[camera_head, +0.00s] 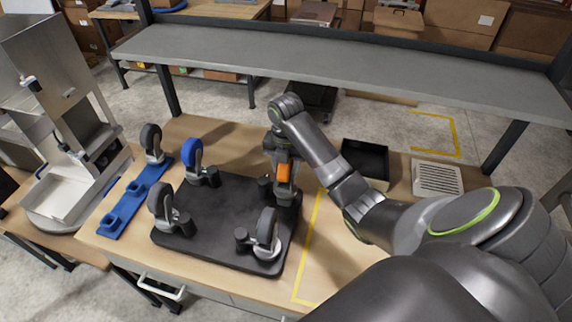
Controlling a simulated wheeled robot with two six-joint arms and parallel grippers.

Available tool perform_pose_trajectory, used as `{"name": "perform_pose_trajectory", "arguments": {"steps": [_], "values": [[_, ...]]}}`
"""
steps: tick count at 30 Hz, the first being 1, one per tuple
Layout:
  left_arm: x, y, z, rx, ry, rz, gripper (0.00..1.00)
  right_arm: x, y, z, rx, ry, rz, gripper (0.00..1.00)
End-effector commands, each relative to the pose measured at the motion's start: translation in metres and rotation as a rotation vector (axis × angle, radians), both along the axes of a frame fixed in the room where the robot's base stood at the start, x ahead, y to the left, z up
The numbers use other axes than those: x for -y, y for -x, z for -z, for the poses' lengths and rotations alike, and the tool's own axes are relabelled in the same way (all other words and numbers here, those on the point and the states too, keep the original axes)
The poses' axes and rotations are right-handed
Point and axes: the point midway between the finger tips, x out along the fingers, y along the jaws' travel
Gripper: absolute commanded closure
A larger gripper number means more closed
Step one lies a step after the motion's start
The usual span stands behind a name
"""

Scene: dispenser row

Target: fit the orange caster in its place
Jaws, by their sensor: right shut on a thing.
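The orange caster (284,172) shows only as an orange patch between the fingers of my right gripper (285,186). That gripper points down and is shut on the caster, at the far right corner of the black base plate (215,212). The fingers hide most of the caster and that corner, so I cannot tell if it touches the plate or is seated. A blue-wheeled caster (195,160) stands at the far left corner. Grey casters stand at the near left (163,205) and near right (266,235) corners. My left gripper is not in view.
A blue rack (133,197) with a dark-wheeled caster (152,142) lies left of the plate. A metal dispenser (62,95) stands farther left. A black tray (365,158) and a slotted grey tray (437,178) lie at right. A grey shelf (330,68) spans the back.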

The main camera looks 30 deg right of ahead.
Motion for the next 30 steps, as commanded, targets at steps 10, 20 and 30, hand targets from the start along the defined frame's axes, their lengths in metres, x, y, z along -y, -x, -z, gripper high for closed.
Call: {"name": "perform_pose_trajectory", "arguments": {"steps": [10, 20, 30], "values": [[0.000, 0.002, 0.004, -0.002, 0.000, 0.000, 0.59, 0.000, 0.000, 0.009, 0.002, 0.001, 0.000, 0.92], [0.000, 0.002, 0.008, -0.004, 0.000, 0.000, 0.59, 0.000, 0.000, 0.017, 0.002, 0.001, 0.000, 0.92], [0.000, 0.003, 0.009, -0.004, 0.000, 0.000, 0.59, 0.000, 0.000, 0.020, 0.002, 0.001, 0.000, 0.39]]}}
